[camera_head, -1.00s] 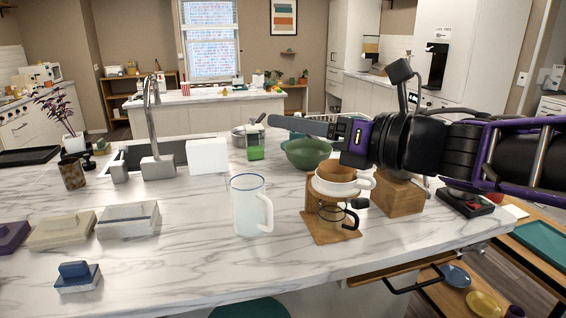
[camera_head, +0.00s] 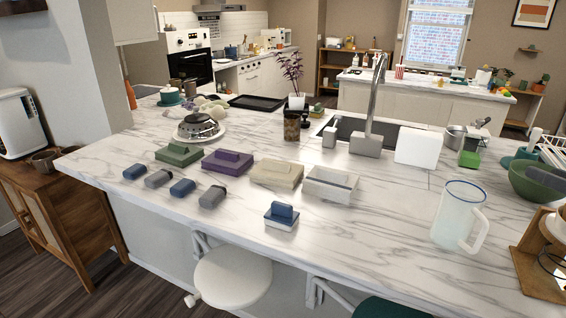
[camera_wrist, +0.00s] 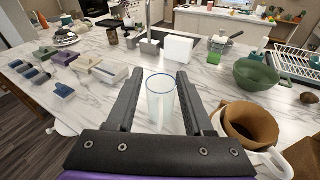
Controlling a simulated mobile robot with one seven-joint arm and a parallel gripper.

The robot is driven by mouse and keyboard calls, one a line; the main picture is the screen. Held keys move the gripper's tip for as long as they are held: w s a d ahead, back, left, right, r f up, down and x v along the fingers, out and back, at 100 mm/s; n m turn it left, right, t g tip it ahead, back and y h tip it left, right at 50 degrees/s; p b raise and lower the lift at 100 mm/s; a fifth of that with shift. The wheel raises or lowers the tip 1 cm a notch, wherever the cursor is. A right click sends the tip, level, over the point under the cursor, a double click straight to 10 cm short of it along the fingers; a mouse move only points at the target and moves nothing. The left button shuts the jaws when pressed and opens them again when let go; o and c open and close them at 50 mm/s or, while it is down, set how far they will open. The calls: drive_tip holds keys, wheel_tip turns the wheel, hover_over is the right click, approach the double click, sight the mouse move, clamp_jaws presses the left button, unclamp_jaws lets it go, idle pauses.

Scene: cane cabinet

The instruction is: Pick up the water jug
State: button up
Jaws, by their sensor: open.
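The water jug (camera_head: 460,217) is a clear, pale jug with a blue rim and a white handle, upright on the marble counter at the right of the head view. In the wrist view the jug (camera_wrist: 161,105) stands beyond and between the fingers of my gripper (camera_wrist: 151,82). The gripper is open, with a finger on either side of the jug in the picture. I cannot tell how far the jug is from the fingers. The jug's base is partly hidden in the wrist view. My gripper is not seen in the head view now.
A wooden coffee dripper stand (camera_head: 540,265) is right of the jug, and its white dripper (camera_wrist: 258,132) shows in the wrist view. A green bowl (camera_head: 537,183), a white block (camera_head: 418,147) and several lidded boxes (camera_head: 276,172) share the counter (camera_head: 350,225). Bare marble lies left of the jug.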

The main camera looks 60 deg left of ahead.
sight(485, 218)
drive_tip(key=shift+m+g+h, duration=0.3)
drive_tip(key=shift+g+h, duration=0.4)
drive_tip(key=shift+g, duration=0.2)
drive_tip(key=w+a+f, duration=0.1)
drive_tip(key=a+f, duration=0.1)
drive_tip(key=f, duration=0.3)
drive_tip(key=w+a+f, duration=0.2)
drive_tip(key=a+f, duration=0.1)
drive_tip(key=f, duration=0.2)
drive_tip(key=w+a+f, duration=0.2)
drive_tip(key=a+f, duration=0.1)
drive_tip(key=f, duration=0.2)
drive_tip(key=shift+f, duration=0.2)
drive_tip(key=shift+s, duration=0.1)
clamp_jaws()
